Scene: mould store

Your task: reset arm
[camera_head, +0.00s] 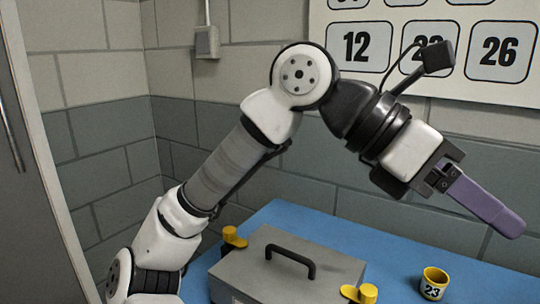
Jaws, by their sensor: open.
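My gripper (508,222) is held in the air at the right, above the blue table, with its purple finger pointing down and to the right. It is seen from the side, so one finger hides the other. It is open, and nothing shows held in it. My arm rises from the lower left, bends at the top and comes down to the right. The gripper is apart from the wall and from everything on the table.
A grey box (236,272) with a black handle (291,260) and yellow clamps (360,293) stands on the blue table (330,231). A yellow cup (434,277) labelled 23 stands to its right. A numbered wall chart (405,13) hangs behind. A grey cabinet door (30,220) is at left.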

